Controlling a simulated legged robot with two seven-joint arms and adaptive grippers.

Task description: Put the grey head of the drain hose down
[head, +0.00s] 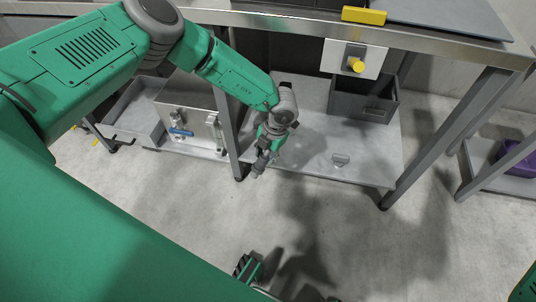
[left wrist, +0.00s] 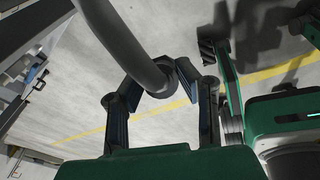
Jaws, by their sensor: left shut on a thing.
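The grey drain hose head (left wrist: 145,65) shows in the left wrist view as a thick, curved grey tube. My left gripper (left wrist: 160,85) is shut on it, one finger on each side. In the head view my left gripper (head: 261,163) hangs at the front edge of the lower shelf, by a table leg. Only a small grey part of the hose head (head: 257,170) shows there, at the fingertips. My right gripper (head: 242,266) is low at the bottom of the head view, partly hidden by my green body; its fingers are unclear.
A lower shelf (head: 370,165) with a small clear piece (head: 340,160) lies right of my left gripper. A steel box with a blue-handled valve (head: 181,132) stands left. A grey bin (head: 365,106), a yellow knob (head: 356,65) and table legs are close. The front floor is clear.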

